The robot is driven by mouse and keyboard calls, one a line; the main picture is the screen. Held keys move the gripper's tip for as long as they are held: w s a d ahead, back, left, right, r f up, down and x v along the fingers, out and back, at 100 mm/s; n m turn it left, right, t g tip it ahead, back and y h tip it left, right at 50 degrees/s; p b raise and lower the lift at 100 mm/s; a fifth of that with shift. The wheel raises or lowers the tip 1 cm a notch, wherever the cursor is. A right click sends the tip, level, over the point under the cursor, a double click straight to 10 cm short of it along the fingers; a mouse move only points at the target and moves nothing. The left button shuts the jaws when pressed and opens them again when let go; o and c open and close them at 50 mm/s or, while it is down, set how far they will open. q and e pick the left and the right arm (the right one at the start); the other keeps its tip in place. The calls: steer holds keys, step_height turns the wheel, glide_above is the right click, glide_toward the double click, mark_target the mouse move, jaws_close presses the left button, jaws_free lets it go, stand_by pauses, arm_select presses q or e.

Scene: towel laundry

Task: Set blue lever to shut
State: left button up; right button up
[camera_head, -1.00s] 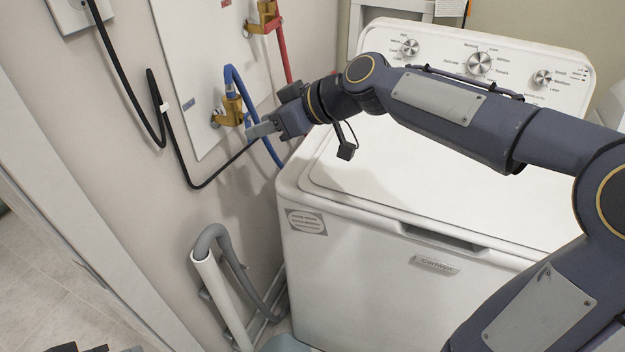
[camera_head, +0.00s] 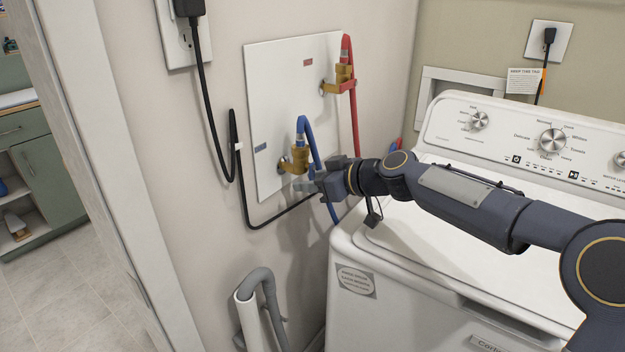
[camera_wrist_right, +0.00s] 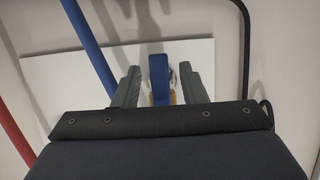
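The blue lever (camera_wrist_right: 159,76) shows in the right wrist view, between the two fingers of my right gripper (camera_wrist_right: 160,86). A narrow gap shows on each side of it, so the fingers are open around it and not closed on it. Brass parts of the valve show just behind it. In the head view my right gripper (camera_head: 304,186) is just below the brass valve (camera_head: 299,160) of the blue hose (camera_head: 302,126). The lever is hard to make out there, largely hidden by the gripper. My left gripper is not in view.
A white wall panel (camera_head: 270,95) carries the blue valve and, higher right, the red hose's brass valve (camera_head: 342,84). A black cord (camera_head: 233,150) hangs at its left. The white washer (camera_head: 400,270) stands under my right arm. A grey drain hose (camera_head: 265,280) is below.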

jaws_close()
stand_by(0.4)
steer(key=shift+s+a+m+g+y+b, duration=0.25)
steer(key=shift+m+g+y+b, duration=0.2)
steer(key=shift+m, duration=0.55)
steer(key=r+m+y, duration=0.1)
steer(key=m+y, duration=0.1)
steer(key=m, duration=0.1)
steer(key=s+a+r+m+g+y+b, duration=0.1)
steer(key=m, duration=0.3)
steer(key=s+r+m+g+y+b, duration=0.1)
steer(key=m+y, duration=0.1)
steer(key=m, duration=0.2)
steer(key=shift+s+a+r+g+y, duration=0.1)
steer(key=shift+a+r+g+y, duration=0.05)
steer(key=shift+a+g+y, duration=0.15)
steer(key=shift+d+r+m, duration=0.1)
steer(key=shift+m, duration=0.3)
